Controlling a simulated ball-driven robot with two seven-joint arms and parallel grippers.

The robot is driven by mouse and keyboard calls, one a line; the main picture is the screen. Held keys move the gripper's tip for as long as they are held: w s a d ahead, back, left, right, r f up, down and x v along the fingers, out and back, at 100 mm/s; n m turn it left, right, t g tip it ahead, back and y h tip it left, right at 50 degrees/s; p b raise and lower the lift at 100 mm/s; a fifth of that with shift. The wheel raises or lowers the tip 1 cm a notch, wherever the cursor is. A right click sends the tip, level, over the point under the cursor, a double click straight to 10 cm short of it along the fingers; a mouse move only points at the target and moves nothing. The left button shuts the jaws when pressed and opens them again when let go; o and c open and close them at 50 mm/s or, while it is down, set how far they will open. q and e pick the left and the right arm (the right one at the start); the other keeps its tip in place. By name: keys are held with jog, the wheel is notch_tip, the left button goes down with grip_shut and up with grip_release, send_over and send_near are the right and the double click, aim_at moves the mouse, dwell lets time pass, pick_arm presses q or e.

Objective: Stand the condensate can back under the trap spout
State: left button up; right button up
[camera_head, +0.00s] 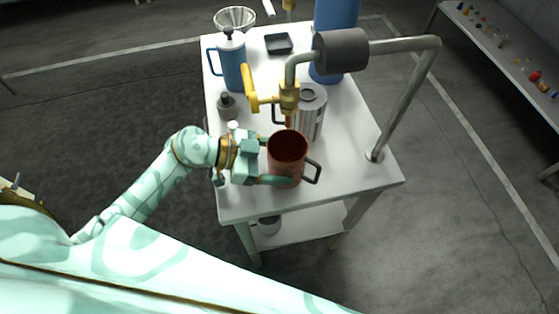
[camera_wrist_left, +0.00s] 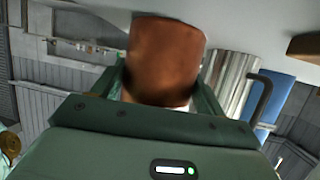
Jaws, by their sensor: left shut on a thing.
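A copper-brown can (camera_head: 287,158) with a dark side handle is at the front part of the white table, open top up. My left gripper (camera_head: 273,160) has its fingers on both sides of the can and is shut on it. The can also fills the middle of the left wrist view (camera_wrist_left: 166,60), between the fingers. The trap has a grey body (camera_head: 341,51) on a bent pipe (camera_head: 412,44), with a yellow valve and spout (camera_head: 289,98) just behind the can. I cannot tell whether the can touches the table. My right gripper is not in view.
A steel canister (camera_head: 310,112) stands close behind the can. A blue press jug (camera_head: 231,62), a small grey weight (camera_head: 228,106), a black tray (camera_head: 278,43) and a blue cylinder (camera_head: 336,14) stand farther back. The white table (camera_head: 355,178) is clear at the front right.

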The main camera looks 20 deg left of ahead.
pick_arm(q)
jog(key=shift+r, duration=0.1)
jog(key=o, duration=1)
jog(key=shift+o, duration=0.2)
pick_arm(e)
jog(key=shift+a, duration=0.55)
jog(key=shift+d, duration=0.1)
pick_arm(q)
jog(key=shift+s+a, duration=0.1)
jog(key=shift+a, duration=0.05)
jog(key=p+v, duration=0.3)
jog(key=v, duration=0.8)
jog(key=shift+a+r, duration=0.25)
jog(key=shift+a, duration=0.05)
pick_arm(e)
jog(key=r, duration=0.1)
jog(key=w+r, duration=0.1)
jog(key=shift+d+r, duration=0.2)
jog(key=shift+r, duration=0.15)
pick_arm(q)
jog(key=shift+s, duration=0.1)
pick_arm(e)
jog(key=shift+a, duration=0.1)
